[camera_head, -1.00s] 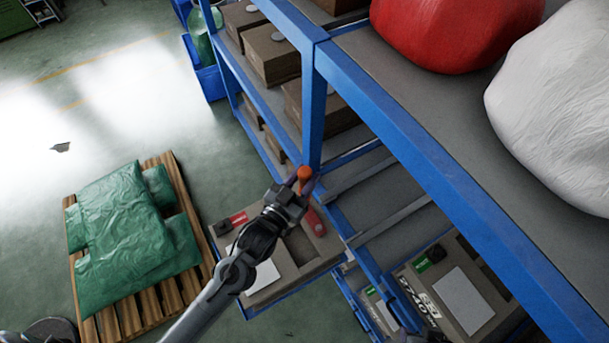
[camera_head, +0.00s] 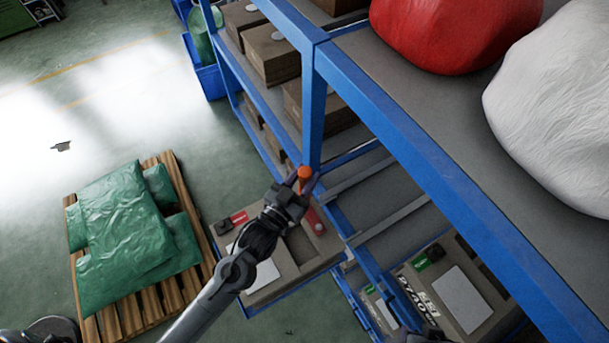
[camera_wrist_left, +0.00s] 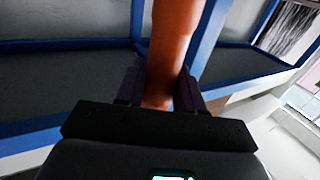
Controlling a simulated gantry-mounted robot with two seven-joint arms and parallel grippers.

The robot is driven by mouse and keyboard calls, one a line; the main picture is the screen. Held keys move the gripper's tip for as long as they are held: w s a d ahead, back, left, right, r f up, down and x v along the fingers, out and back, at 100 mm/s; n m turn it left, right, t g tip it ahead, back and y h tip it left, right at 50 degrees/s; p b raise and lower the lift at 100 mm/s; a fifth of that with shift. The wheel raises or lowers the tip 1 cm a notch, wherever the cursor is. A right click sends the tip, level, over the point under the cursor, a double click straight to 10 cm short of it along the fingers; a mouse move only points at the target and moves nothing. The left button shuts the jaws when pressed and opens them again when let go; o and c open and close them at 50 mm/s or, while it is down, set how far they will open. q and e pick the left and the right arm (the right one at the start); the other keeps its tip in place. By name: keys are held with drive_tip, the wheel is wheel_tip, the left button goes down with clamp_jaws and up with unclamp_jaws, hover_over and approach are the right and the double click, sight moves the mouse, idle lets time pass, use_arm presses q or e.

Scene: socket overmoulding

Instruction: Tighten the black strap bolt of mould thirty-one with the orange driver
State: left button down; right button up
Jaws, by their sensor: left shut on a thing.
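My left gripper (camera_head: 293,192) is shut on the orange driver (camera_head: 304,174), whose rounded orange end sticks up between the fingers. In the left wrist view the orange shaft-like body (camera_wrist_left: 172,50) stands between the two dark fingers (camera_wrist_left: 160,90). The gripper is above a brown mould block (camera_head: 285,285) on a blue-edged pull-out shelf, with a red label (camera_head: 238,217), a black fitting (camera_head: 222,227) and a white sheet. I cannot read a number there or tell whether the fitting is the strap bolt. The driver's tip is hidden. A dark part at the bottom edge may be my right gripper.
Another mould block with a green label (camera_head: 421,264) and white sheet (camera_head: 462,299) lies at the lower right. A blue rack post (camera_head: 314,110) stands close behind the driver. Red (camera_head: 450,30) and white (camera_head: 560,105) sacks lie on the upper shelf. Green sacks (camera_head: 125,225) lie on a pallet.

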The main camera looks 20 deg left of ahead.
sight(301, 187)
use_arm(q)
drive_tip(key=shift+r+p, duration=0.1)
drive_tip(key=shift+p, duration=0.5)
idle(1.0)
drive_tip(key=shift+f+b, duration=0.4)
drive_tip(key=shift+f, duration=0.4)
idle(1.1)
drive_tip(key=shift+f, duration=0.7)
idle(0.8)
drive_tip(key=shift+f, duration=0.1)
idle(0.5)
drive_tip(key=shift+r+p, duration=2.35)
drive_tip(key=shift+r, duration=0.45)
drive_tip(key=shift+a+r, duration=0.1)
drive_tip(key=shift+r, duration=0.05)
